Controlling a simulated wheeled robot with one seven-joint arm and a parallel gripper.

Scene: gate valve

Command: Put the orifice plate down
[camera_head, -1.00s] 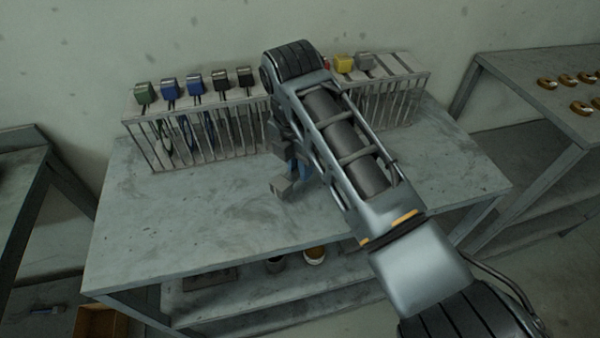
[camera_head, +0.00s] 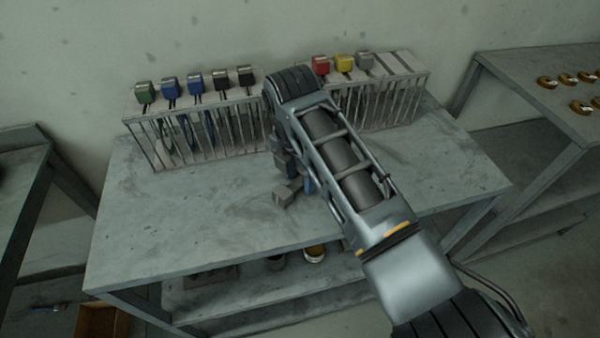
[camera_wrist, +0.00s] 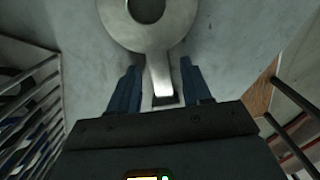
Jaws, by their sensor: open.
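The orifice plate (camera_wrist: 178,30) shows in the wrist view as a grey metal ring with a central hole and a straight handle. It appears to lie flat on the grey tabletop (camera_head: 190,225). My gripper (camera_wrist: 158,68) is open, with one blue finger on each side of the handle and a visible gap to each. The dark handle end is close to the gripper body. In the head view my gripper (camera_head: 298,188) is low over the middle of the table, mostly behind my arm, and I cannot make out the plate there.
A wire rack (camera_head: 205,135) along the back of the table holds several plates with coloured tags, including a red tag (camera_head: 320,65) and a yellow one (camera_head: 344,62). Another table (camera_head: 550,110) with brass rings stands at right. The table's front left is clear.

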